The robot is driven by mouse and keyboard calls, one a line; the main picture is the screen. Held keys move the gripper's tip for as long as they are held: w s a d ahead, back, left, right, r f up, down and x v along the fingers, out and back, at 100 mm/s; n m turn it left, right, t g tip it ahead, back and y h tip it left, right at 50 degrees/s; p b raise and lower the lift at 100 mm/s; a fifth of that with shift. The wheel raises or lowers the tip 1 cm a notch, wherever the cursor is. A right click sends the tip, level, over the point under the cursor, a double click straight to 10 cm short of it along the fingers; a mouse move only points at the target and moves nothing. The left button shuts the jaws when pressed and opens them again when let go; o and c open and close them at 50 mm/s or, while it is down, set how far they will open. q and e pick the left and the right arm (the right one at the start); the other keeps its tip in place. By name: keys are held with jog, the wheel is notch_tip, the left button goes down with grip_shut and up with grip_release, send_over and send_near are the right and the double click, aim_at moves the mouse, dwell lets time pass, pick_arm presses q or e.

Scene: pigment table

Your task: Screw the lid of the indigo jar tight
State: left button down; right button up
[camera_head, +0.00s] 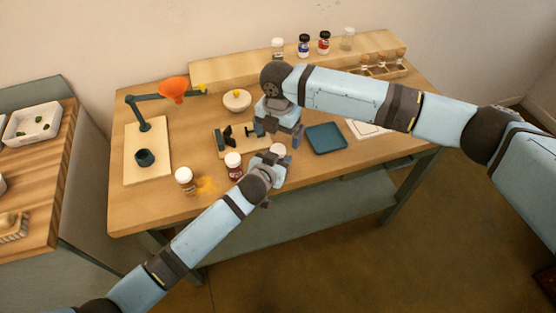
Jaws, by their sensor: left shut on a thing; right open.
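My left gripper (274,160) is at the front middle of the table. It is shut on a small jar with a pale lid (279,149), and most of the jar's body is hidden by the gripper. I cannot read its label or see its pigment colour. My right gripper (287,139) is open just above and behind this lid, pointing down. Whether its fingers are around the lid or only above it, I cannot tell. A jar with a dark blue label (304,44) stands on the back shelf.
A dark red jar (233,166) and an ochre jar (186,180) beside spilled yellow powder (207,186) stand left of my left gripper. A wooden stand with black clamps (229,142) is close behind. A blue tray (326,138) lies right. An orange funnel (173,89) hangs left.

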notch_tip(320, 180, up, 11)
dwell(0.3)
pick_arm(q)
jog(key=shift+c, duration=2.2)
grip_release()
jog(key=shift+s, duration=0.1)
jog(key=v, duration=1.3)
jog(key=shift+s+a+r, duration=0.2)
jog(key=shift+r, duration=0.05)
pick_arm(e)
jog(key=shift+f, duration=0.25)
